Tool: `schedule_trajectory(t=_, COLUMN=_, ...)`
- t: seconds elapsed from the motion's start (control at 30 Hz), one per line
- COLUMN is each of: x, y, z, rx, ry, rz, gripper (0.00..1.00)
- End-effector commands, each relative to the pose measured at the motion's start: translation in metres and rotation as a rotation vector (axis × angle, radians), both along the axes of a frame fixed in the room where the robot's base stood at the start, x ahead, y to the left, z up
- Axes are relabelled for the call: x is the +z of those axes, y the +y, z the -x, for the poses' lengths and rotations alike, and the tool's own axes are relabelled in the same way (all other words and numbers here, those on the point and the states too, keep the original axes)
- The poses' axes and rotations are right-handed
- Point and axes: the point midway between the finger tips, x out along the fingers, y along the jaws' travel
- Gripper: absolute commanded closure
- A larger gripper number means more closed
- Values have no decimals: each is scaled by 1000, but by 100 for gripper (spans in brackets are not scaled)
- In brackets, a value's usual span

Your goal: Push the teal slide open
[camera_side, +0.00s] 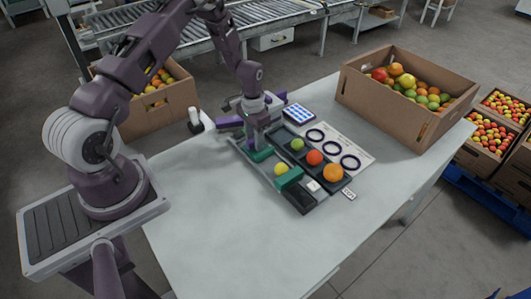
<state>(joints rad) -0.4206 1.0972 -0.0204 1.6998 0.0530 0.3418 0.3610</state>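A long low fixture with teal parts lies on the table. One teal block (289,179) sits towards its near right end, and another teal part (259,155) lies at its far left end. I cannot tell which of them is the slide. A yellow fruit (281,169) sits between them. My gripper (258,146) points down at the far left teal part, touching it or just above it. Its fingertips are small and partly hidden, so I cannot tell whether they are open or shut.
A dark tray beside it holds a green fruit (297,145), a red-orange one (314,157) and an orange (333,172). A card with dark rings (333,148) lies behind. A cardboard box (363,96) stands at the back right. The table's near left is clear.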

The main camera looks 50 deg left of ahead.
Motion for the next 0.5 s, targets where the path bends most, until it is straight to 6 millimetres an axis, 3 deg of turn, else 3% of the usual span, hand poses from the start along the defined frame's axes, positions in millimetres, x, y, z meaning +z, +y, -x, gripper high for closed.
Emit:
schedule_trajectory(t=0.03, x=-9, y=2, z=2, rx=5, ry=2, rz=-1, gripper=62)
schedule_trajectory(t=0.5, x=-6, y=11, z=3, rx=2, ry=3, rz=-6, gripper=62)
